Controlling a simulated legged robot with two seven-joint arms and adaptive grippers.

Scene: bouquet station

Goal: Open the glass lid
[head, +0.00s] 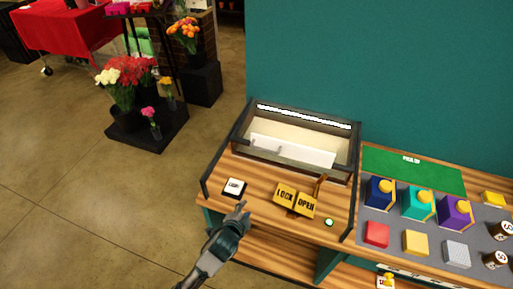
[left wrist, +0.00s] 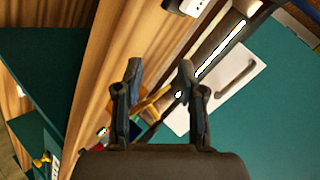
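The display case (head: 240,142) has a dark frame, a lit strip along its back edge and a pale interior; whether its glass lid is shut is hard to tell. A white panel with a grey handle shows in the left wrist view (left wrist: 205,105). My left gripper (head: 243,209) is open and empty, in front of and left of the plate. Its two fingers are spread in the left wrist view (left wrist: 160,70). My right gripper is not in view.
A black-and-white box (head: 234,187) and a round green-white button (head: 329,222) flank the plate. On the right are a green mat (head: 395,165) and a grey tray (head: 433,227) with several coloured boxes. Flower buckets stand on the floor at upper left.

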